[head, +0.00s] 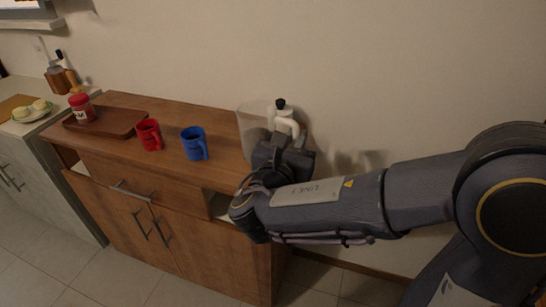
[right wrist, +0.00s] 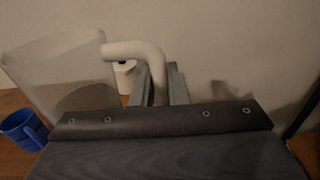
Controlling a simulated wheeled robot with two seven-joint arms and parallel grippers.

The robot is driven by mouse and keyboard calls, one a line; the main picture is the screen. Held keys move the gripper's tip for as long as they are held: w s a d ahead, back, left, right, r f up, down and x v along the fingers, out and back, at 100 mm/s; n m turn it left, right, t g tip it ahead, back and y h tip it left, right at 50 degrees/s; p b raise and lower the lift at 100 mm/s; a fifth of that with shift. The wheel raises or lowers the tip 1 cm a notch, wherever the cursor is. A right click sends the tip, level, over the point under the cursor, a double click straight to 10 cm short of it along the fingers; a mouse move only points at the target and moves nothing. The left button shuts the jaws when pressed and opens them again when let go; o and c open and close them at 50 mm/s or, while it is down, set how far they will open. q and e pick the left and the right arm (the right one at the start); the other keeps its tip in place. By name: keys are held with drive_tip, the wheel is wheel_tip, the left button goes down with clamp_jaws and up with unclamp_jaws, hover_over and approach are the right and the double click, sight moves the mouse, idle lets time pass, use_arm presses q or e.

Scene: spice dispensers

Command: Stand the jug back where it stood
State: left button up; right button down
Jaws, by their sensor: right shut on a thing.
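The jug (head: 254,124) is a pale translucent vessel with a thick white handle, at the right end of the wooden cabinet top. In the right wrist view, the jug (right wrist: 62,75) is on the left, with its handle (right wrist: 138,50) running down between the fingers. My right gripper (right wrist: 160,88) is shut on that handle; in the head view the gripper (head: 284,142) hides the jug's lower right side. The jug looks about upright in the head view. I cannot tell whether its base touches the top. My left gripper is not in view.
A blue mug (head: 194,143) and a red mug (head: 149,134) stand left of the jug. A wooden tray (head: 112,122) holds a red-lidded jar (head: 82,108). A black-knobbed item (head: 280,104) shows behind the jug handle. The wall is close behind.

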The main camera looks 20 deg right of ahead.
drive_tip(key=shift+w+d+f+b, duration=0.1)
drive_tip(key=shift+w+f+b, duration=0.15)
drive_tip(key=shift+w+f, duration=1.5)
drive_tip(key=shift+w+d+f+b, duration=0.15)
drive_tip(key=shift+w+f+b, duration=0.15)
drive_tip(key=shift+w+f, duration=1.4)
drive_tip(key=shift+w+d+f+b, duration=0.1)
drive_tip(key=shift+w+f+b, duration=0.15)
drive_tip(key=shift+w+f, duration=1.5)
drive_tip(key=shift+s+f, duration=0.25)
drive_tip(key=shift+s, duration=0.15)
drive_tip(key=shift+f, duration=0.1)
drive_tip(key=shift+f, duration=0.15)
drive_tip(key=c, duration=1.4)
unclamp_jaws()
drive_tip(key=shift+c, duration=0.2)
